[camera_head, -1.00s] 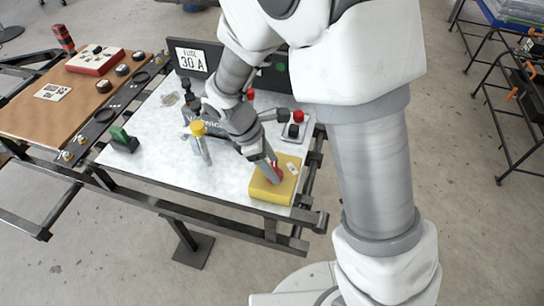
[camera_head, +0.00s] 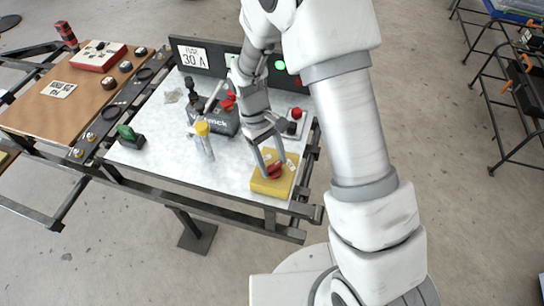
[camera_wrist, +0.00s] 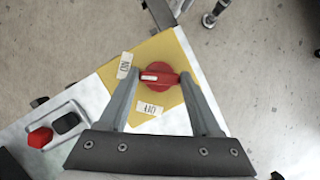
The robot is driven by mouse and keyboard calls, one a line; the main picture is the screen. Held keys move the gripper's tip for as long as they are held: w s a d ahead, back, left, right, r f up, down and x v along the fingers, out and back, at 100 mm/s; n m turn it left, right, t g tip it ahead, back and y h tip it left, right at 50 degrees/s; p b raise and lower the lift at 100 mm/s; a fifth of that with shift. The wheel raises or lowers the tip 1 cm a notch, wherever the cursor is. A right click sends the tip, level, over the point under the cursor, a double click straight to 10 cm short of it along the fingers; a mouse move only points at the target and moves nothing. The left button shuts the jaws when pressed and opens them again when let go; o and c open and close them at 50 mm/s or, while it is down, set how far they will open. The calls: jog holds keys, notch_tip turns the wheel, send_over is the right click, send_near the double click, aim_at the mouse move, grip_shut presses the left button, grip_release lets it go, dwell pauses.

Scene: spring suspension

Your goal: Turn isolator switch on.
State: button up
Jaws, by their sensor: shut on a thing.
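The isolator switch is a yellow box (camera_head: 270,188) at the front right corner of the light bench top, with a red knob (camera_head: 273,171) on it. My gripper (camera_head: 274,167) reaches down onto the knob. In the wrist view, my gripper (camera_wrist: 161,78) is shut on the red knob (camera_wrist: 163,70), one finger at each side. The knob's white mark (camera_wrist: 150,77) points left, nearer the ON label (camera_wrist: 124,66) than the OFF label (camera_wrist: 150,107). The yellow box (camera_wrist: 153,50) is partly hidden by the fingers.
Behind the switch is a small block with red and black buttons (camera_head: 296,114). A yellow-topped cylinder (camera_head: 203,138), a dark vice (camera_head: 228,122) and a green-handled block (camera_head: 130,136) stand to the left.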

jog(key=shift+m+y+p, duration=0.35)
jog(key=shift+m+y, duration=0.05)
jog(key=shift+m, duration=0.7)
jog(key=o, duration=1.4)
jog(key=shift+g, duration=0.3)
jog(key=p+v, duration=0.3)
jog(key=v, duration=1.4)
jog(key=shift+d+r+p, duration=0.1)
jog(key=shift+r+p, duration=0.15)
jog(key=shift+p, duration=0.05)
